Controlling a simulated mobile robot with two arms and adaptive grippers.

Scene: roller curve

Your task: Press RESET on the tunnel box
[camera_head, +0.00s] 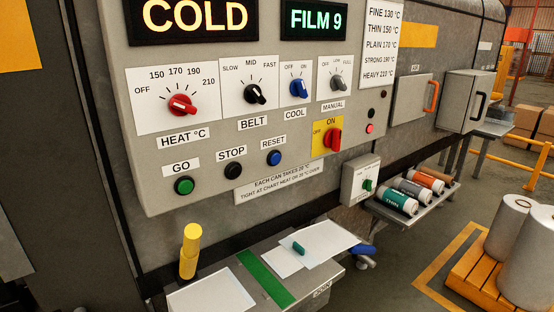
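The tunnel box's grey control panel (220,125) fills the upper middle of the head view. The blue RESET button (274,158) sits at its lower part, under a white label (273,143) reading RESET. The black STOP button (233,170) and green GO button (184,186) are to its left. The panel displays (208,17) read COLD and FILM 9 (314,19). Nothing covers the RESET button. Neither of my grippers shows in this view.
Red HEAT (182,105), BELT (255,94) and COOL (298,88) knobs sit above the buttons; a red switch (334,138) is to the right. Below stands a table with papers (325,241) and a yellow upright object (189,250). Several rolls (396,199) lie on a shelf at right.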

